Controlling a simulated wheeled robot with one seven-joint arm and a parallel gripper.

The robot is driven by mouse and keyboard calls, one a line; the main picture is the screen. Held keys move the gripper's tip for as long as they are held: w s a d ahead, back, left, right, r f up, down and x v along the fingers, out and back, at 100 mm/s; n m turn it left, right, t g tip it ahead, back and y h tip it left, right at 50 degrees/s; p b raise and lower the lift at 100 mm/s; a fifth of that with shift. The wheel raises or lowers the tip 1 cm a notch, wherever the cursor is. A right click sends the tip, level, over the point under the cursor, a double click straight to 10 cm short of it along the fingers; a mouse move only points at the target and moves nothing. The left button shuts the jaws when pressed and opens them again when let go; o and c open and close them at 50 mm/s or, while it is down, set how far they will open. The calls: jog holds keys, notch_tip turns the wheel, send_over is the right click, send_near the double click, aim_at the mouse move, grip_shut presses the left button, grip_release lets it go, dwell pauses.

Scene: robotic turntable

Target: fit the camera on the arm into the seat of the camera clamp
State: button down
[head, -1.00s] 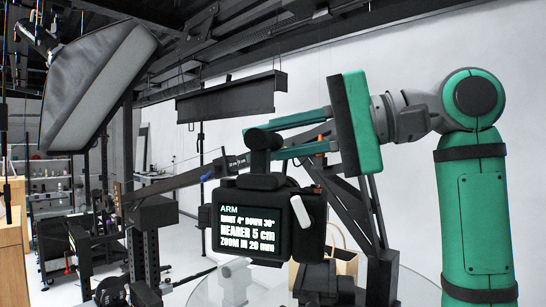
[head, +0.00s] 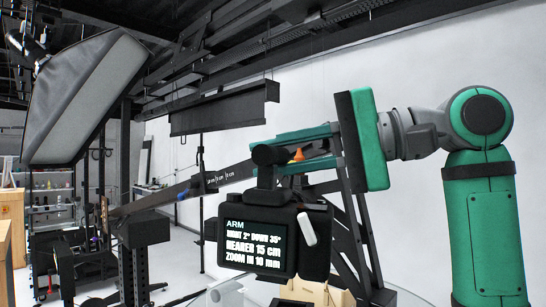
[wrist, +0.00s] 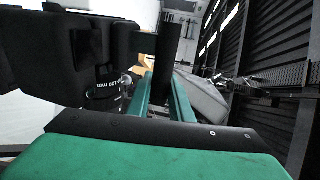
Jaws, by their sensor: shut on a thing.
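The black camera (head: 312,240) has a lit screen reading "ARM", with "NEARER 15 cm" and "ZOOM IN 10 mm" below. My gripper (head: 281,154) reaches in from the right with two teal fingers and is shut on the camera's upper part, near its top handle. The exact contact is partly hidden. In the wrist view, the camera (wrist: 35,50) fills the upper left, its lens marked in mm, and the fingers (wrist: 163,90) run up to a dark post. I cannot pick out the clamp's seat with certainty.
A dark beam (head: 165,192) with scale marks runs left behind the camera. A dark slanted frame (head: 358,225) stands just right of it. A glass disc (head: 410,298) and a light wooden item (head: 305,290) lie below. A softbox (head: 85,100) hangs upper left.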

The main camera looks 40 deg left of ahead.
aim_at(276, 196)
jog(key=shift+d, duration=0.15)
jog(key=shift+f, duration=4.35)
dwell(0.4)
jog(key=c, duration=1.5)
grip_release()
jog(key=shift+f, duration=0.15)
jog(key=v, duration=1)
jog(key=shift+w+d+r, duration=0.15)
jog(key=shift+d+r, duration=0.15)
jog(key=shift+d, duration=0.05)
